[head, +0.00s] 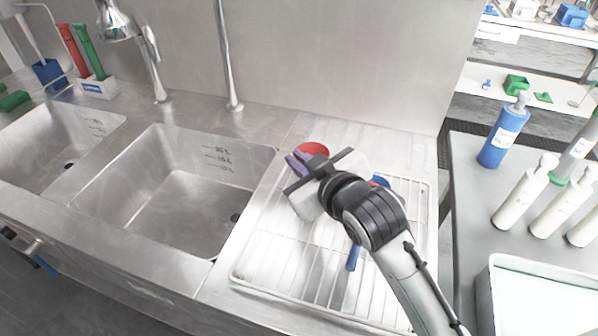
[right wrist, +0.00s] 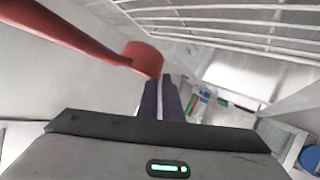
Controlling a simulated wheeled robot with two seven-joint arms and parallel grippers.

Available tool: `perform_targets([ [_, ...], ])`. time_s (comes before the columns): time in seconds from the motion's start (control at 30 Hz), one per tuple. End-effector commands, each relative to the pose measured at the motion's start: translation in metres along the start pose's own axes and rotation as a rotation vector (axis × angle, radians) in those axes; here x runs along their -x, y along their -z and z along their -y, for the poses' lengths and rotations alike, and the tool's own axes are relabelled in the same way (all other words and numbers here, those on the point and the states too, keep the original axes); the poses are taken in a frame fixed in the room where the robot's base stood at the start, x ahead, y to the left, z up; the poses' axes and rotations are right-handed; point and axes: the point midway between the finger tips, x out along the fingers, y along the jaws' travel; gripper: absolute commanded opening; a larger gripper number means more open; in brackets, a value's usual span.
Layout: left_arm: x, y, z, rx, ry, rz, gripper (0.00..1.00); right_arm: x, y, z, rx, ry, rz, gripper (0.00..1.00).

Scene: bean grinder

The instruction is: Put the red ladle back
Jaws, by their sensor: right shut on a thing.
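The red ladle shows in the head view as a red cup (head: 313,149) just behind my right gripper (head: 297,161), over the back left of the drying rack. In the right wrist view the ladle's long handle (right wrist: 65,32) runs from the upper left to its cup (right wrist: 144,58). The purple fingers of my right gripper (right wrist: 162,82) are close together with their tips at the cup, shut on the ladle. The exact contact is partly hidden by the fingers. My left gripper is out of view.
The wire drying rack (head: 276,268) lies right of the sink basin (head: 170,205). A blue utensil (head: 354,257) lies on the rack, partly behind my arm. A tall tap (head: 229,75) stands behind the sink. Bottles (head: 502,135) stand on the right table.

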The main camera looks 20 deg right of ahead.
Motion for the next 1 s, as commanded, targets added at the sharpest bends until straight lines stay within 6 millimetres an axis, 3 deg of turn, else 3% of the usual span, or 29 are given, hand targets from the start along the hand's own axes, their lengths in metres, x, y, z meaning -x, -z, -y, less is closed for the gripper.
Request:
perform_targets([
  [0.17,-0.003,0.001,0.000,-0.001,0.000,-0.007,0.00,-0.010,-0.023,0.007,-0.001,0.001,0.004,0.00],
  [0.77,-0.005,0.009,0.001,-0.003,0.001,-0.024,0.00,-0.014,-0.032,0.010,0.000,0.000,0.001,0.00],
  [0.8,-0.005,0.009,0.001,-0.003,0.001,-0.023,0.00,-0.014,-0.032,0.010,0.000,0.001,0.002,0.10],
  [0.9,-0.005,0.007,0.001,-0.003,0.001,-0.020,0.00,-0.014,-0.032,0.010,0.000,0.001,0.002,0.24],
  [1.0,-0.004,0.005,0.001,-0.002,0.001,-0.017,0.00,-0.014,-0.032,0.010,0.000,0.001,0.002,0.24],
])
